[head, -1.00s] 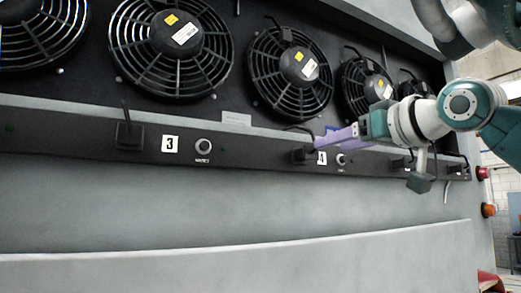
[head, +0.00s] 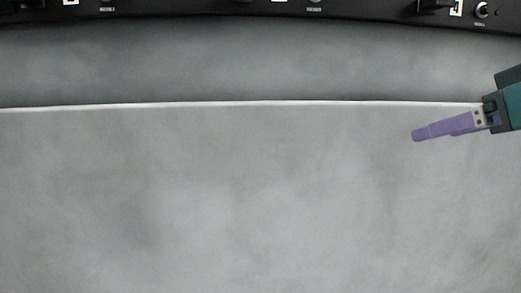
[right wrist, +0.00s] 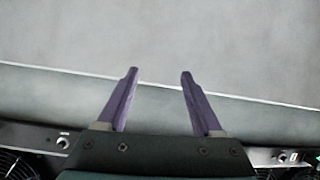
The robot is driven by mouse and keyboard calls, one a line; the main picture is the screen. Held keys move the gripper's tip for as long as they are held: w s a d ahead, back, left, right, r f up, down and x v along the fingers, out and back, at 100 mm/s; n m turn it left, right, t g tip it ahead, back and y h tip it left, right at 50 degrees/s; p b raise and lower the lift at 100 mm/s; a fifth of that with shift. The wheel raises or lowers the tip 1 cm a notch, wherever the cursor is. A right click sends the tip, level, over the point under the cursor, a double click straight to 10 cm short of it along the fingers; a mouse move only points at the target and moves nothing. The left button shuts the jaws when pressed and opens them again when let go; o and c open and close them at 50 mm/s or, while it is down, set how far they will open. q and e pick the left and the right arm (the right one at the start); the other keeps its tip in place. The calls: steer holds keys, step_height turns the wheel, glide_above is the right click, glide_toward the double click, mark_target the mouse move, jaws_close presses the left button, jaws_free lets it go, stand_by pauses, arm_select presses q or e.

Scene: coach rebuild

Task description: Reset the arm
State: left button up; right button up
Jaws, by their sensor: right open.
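My right gripper (head: 416,135) reaches in from the right edge of the head view, in front of the plain grey panel. Its purple fingers point left and overlap in this view. In the right wrist view the same gripper (right wrist: 158,75) has its two purple fingers spread apart, with nothing between them. Only grey surface shows beyond the fingertips. My left gripper does not show in either view now.
The grey panel (head: 230,200) fills most of the head view, with a pale edge (head: 250,103) across it. A black strip (head: 200,11) with knobs and connectors runs along the top. Parts of fans (right wrist: 15,165) show at the right wrist view's bottom corners.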

steer(key=s+a+f+g, duration=0.3)
steer(key=s+f, duration=0.4)
steer(key=f, duration=0.1)
steer(key=s+a+f+g, duration=0.2)
steer(key=s+a+f, duration=0.1)
steer(key=s+f, duration=0.55)
steer(key=s+f+g, duration=0.2)
steer(key=s+f, duration=0.1)
steer(key=s, duration=0.4)
steer(key=s+f+g+h, duration=0.1)
steer(key=s+f+g, duration=0.1)
steer(key=s, duration=0.5)
steer(key=shift+a+f+g, duration=0.3)
steer(key=shift+a+f, duration=0.15)
